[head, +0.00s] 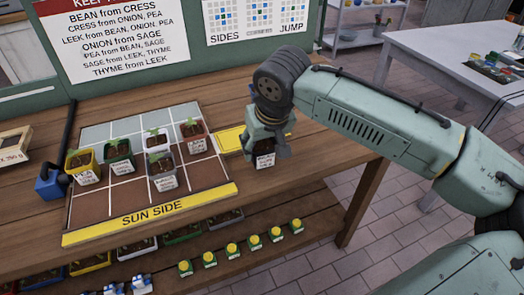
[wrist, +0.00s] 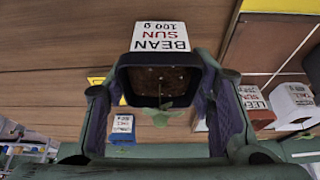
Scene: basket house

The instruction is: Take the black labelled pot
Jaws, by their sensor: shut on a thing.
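The black pot (head: 265,160) has a white label and is at the wooden bench's right end, beneath my gripper (head: 268,146). In the wrist view the black pot (wrist: 135,74) holds dark soil and a small green seedling (wrist: 160,116). Its label (wrist: 160,38) reads BEAN SUN 100 g. My gripper (wrist: 160,100) is shut on the pot, one finger on each side. I cannot tell whether the pot rests on the bench or is slightly above it.
A gridded tray (head: 88,212) with a yellow SUN SIDE strip lies left, bearing several labelled seedling pots. A yellow card (head: 228,139) lies between tray and gripper. A blue container (head: 50,184) stands left. Yellow-topped bottles (head: 231,249) line the lower shelf. A white table (head: 420,45) stands behind right.

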